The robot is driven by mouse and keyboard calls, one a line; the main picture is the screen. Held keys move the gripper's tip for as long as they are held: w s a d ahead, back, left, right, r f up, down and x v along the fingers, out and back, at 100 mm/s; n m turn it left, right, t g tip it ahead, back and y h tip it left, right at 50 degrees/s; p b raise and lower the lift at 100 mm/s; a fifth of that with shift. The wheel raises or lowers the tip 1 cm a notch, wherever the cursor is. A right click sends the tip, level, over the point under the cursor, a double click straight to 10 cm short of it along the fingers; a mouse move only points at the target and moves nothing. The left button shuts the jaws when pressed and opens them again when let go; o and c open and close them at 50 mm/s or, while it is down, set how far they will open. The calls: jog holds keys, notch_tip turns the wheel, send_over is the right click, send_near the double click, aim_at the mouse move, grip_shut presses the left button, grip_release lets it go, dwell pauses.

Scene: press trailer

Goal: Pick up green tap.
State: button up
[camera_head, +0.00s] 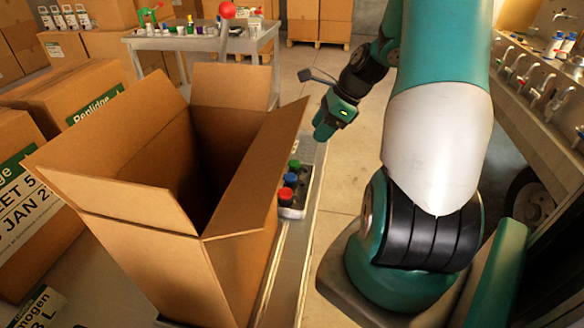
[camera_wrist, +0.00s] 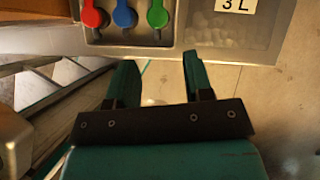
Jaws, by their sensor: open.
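The green tap (camera_head: 294,163) is the farthest of three coloured taps in a row on a small grey tray, just right of the open cardboard box. In the wrist view the green tap (camera_wrist: 157,14) is at the top, right of the blue tap (camera_wrist: 125,14) and the red tap (camera_wrist: 91,16), its upper end cut off by the frame edge. My gripper (camera_head: 328,122) is above and to the right of the taps, pointing down. In the wrist view my gripper (camera_wrist: 158,66) has its fingers apart with nothing between them, and the green tap lies beyond the fingertips.
The tall open cardboard box (camera_head: 160,190) has raised flaps close to the left of the taps. The tray (camera_wrist: 150,46) has a compartment labelled "3 L" on its right. A grey table (camera_head: 190,42) with bottles stands behind. A counter with taps (camera_head: 540,90) runs along the right. Floor between is clear.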

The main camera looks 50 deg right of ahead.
send_over(296, 163)
jog(key=s+d, duration=0.2)
notch_tip(296, 163, down, 5)
jog(key=shift+p+x, duration=0.75)
jog(key=shift+x, duration=1.95)
jog(key=shift+s+d, duration=0.1)
jog(key=shift+s, duration=0.05)
jog(key=shift+c, duration=0.5)
jog(key=c, duration=0.6)
